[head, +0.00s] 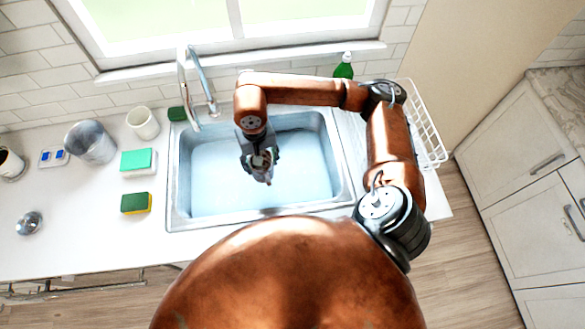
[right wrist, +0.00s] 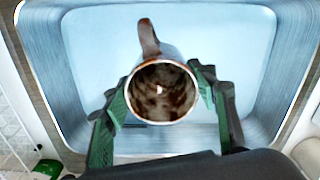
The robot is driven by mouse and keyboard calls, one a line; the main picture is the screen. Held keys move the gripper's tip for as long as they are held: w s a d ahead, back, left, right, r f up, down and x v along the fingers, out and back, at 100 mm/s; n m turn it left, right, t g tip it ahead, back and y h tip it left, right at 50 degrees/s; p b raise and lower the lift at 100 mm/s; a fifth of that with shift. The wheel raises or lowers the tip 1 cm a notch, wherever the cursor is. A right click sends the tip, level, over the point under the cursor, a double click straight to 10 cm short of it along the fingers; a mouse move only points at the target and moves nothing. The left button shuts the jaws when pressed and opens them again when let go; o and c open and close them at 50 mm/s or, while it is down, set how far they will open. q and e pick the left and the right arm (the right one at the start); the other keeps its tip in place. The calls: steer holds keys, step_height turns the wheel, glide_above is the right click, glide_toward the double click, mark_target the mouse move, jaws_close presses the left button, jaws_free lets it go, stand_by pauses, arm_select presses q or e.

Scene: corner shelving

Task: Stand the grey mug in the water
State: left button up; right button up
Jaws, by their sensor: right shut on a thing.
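The grey mug (right wrist: 162,92) is between the fingers of my right gripper (right wrist: 165,95), its open mouth and brown-stained inside facing the wrist camera. Its handle points to the top of that view. In the head view my right gripper (head: 259,156) is shut on the mug (head: 263,172), over the middle of the sink (head: 174,190). Pale blue water (head: 218,180) fills the sink basin. The mug's base is hidden, so I cannot tell whether it touches the water. My left gripper is not in view.
A faucet (head: 201,85) stands behind the sink. Left of it are a white cup (head: 143,123), a grey container (head: 90,143), a teal sponge (head: 136,159) and a green-yellow sponge (head: 136,203). A white dish rack (head: 426,122) and green bottle (head: 344,70) are at right.

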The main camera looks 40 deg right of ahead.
steer(key=s+m, duration=0.1)
steer(key=m, duration=0.1)
steer(key=s+f+m, duration=0.1)
steer(key=m, duration=0.1)
steer(key=shift+a+f, duration=0.1)
steer(key=shift+a, duration=0.05)
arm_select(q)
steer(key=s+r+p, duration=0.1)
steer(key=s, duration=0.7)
arm_select(e)
steer(key=d+f+m+p, duration=0.1)
steer(key=d+f+m, duration=0.1)
steer(key=d+f, duration=0.2)
steer(key=d+f+m+p, duration=0.1)
steer(key=d+f+m, duration=0.2)
steer(key=d+f, duration=0.2)
steer(key=d+f+m+p, duration=0.2)
steer(key=d+f, duration=0.2)
steer(key=f, duration=0.1)
steer(key=shift+w+d+f+m, duration=0.15)
steer(key=shift+d+f+m, duration=0.15)
steer(key=shift+m, duration=0.1)
steer(key=shift+f, duration=0.2)
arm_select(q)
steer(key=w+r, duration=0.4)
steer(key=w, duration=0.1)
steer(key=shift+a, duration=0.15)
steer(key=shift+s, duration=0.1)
